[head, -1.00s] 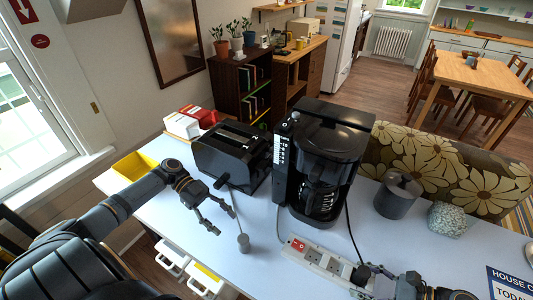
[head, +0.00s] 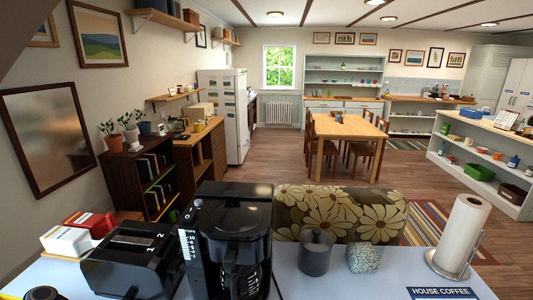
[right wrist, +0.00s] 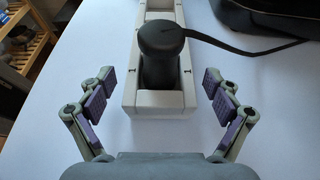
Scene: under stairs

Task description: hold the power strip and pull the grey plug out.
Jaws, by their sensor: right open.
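The right wrist view shows the white power strip (right wrist: 162,102) lying on the pale tabletop, its end towards me. A dark grey plug (right wrist: 161,40) stands in it, with a dark cord running off to the right. My right gripper (right wrist: 159,80) is open, with one finger on each side of the strip and plug, apart from both. Nothing is between its pads except the strip and plug. The strip, plug and both grippers are out of the head view. My left gripper does not show in either current view.
A black toaster (head: 135,258) and black coffee maker (head: 232,228) stand on the table (head: 385,285). Right of them are a grey canister (head: 316,254), a speckled pot (head: 363,259), a paper towel roll (head: 462,235) and a sign (head: 442,293). A flowered sofa (head: 345,214) stands behind.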

